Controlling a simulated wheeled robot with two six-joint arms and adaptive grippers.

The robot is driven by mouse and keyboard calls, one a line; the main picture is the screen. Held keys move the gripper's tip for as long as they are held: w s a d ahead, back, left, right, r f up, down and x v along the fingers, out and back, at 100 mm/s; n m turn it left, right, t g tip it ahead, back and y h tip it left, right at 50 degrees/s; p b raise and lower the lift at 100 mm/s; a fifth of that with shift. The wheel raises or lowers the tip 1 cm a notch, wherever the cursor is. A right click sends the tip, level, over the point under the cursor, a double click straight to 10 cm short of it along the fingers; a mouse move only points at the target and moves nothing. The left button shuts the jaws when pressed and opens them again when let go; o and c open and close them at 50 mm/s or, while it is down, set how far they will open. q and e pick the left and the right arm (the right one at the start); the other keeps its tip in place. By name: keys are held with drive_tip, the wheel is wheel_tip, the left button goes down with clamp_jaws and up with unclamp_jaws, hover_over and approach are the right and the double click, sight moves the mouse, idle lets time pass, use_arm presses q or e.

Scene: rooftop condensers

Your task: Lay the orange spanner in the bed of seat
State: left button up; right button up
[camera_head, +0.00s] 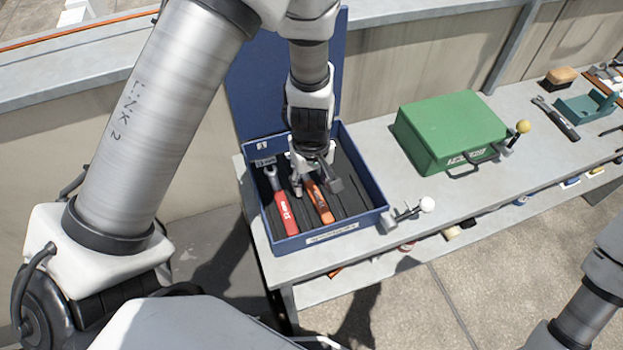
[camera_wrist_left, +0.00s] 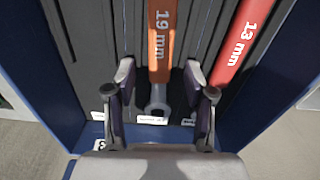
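The orange spanner (camera_head: 319,203), marked 19 mm in the left wrist view (camera_wrist_left: 161,40), lies in a slot of the dark insert inside the open blue case (camera_head: 375,220). A red spanner (camera_head: 279,199), marked 13 mm in the left wrist view (camera_wrist_left: 240,40), lies in the slot to its left in the head view. My left gripper (camera_head: 316,187) is down over the case. In the left wrist view its fingers (camera_wrist_left: 159,82) stand open on either side of the orange spanner, with gaps on both sides. My right gripper is out of view.
A closed green case (camera_head: 450,130) stands on the grey bench (camera_head: 440,205), right of the blue case. White (camera_head: 427,204) and yellow (camera_head: 522,126) knobs stick out by the cases. A brush (camera_head: 561,76) and tools lie at far right.

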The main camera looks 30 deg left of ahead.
sight(311, 187)
use_arm(q)
wheel_tip(311, 187, up, 12)
idle(0.5)
drive_tip(key=shift+f, duration=0.1)
